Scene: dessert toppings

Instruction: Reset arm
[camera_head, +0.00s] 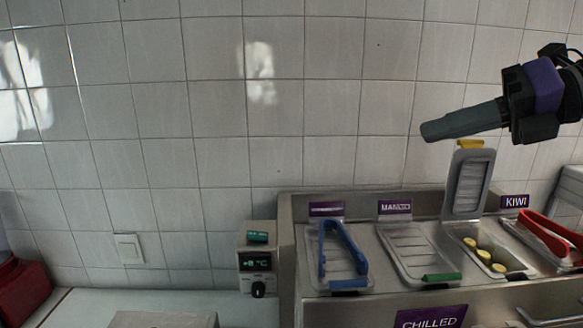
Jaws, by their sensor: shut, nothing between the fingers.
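My gripper (430,131) is at the upper right, in the air in front of the tiled wall, with its grey fingers shut and pointing left. Nothing shows between them. Below it, a grey lid (468,184) with a yellow handle (470,144) stands upright over an open compartment (463,241). Several yellow-green slices (484,255) lie in that compartment. The gripper is apart from the lid in the picture, above and left of its handle.
The metal topping station (287,225) has other lidded bins, one with a green handle (442,278). Blue tongs (340,250) and red tongs (547,232) lie on lids. A temperature box (257,262) stands left. The wall space left of my gripper is clear.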

